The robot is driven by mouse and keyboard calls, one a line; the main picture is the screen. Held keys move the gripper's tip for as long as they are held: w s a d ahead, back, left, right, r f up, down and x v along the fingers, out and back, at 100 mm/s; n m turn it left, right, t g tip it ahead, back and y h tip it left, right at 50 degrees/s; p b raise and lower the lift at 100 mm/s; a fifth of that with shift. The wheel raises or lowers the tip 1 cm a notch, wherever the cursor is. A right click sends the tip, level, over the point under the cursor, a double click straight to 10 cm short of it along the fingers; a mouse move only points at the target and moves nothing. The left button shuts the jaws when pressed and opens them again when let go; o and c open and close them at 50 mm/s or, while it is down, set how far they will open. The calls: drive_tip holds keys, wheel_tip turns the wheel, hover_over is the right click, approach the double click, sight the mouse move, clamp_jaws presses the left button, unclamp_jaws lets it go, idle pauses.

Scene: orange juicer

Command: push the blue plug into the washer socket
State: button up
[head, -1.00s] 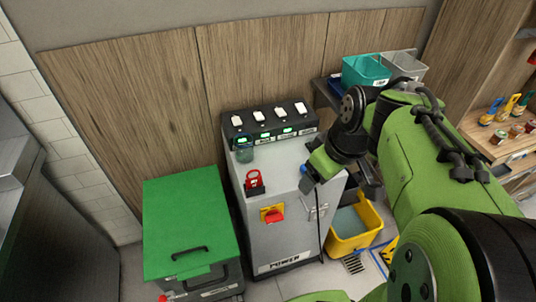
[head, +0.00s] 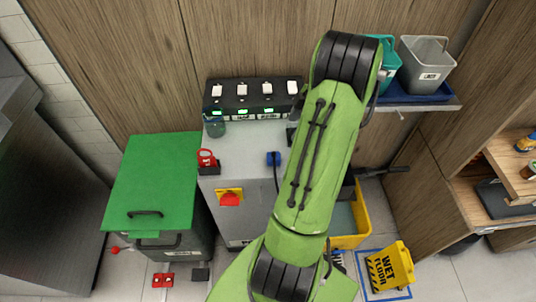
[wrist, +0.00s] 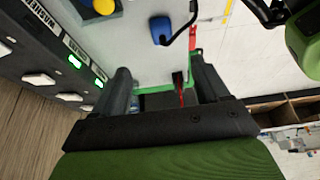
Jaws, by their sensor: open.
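The blue plug (head: 273,158) rests on the grey cabinet's top, its black cord hanging down the front. It also shows in the wrist view (wrist: 162,30), beyond and apart from my fingertips. The black socket panel (head: 242,96) runs along the cabinet's back, with white parts on top, green lights and small labels. In the wrist view the panel (wrist: 42,62) is at the left.
A red lockout piece (head: 206,160) stands on the cabinet's left front edge; a red and yellow switch (head: 229,197) is on its front. A green-lidded bin (head: 155,185) stands left. A shelf with bins (head: 425,62), a yellow bucket (head: 350,240) and a wet-floor sign (head: 390,268) are right.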

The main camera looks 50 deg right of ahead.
drive_tip(key=b, duration=0.2)
approach(274, 155)
drive_tip(key=x, duration=0.5)
drive_tip(key=shift+s+d, duration=0.1)
drive_tip(key=x, duration=0.5)
drive_tip(key=shift+a+f+b, duration=0.1)
drive_tip(key=shift+a+b, duration=0.1)
drive_tip(key=shift+b, duration=0.1)
drive_tip(key=shift+c, duration=0.4)
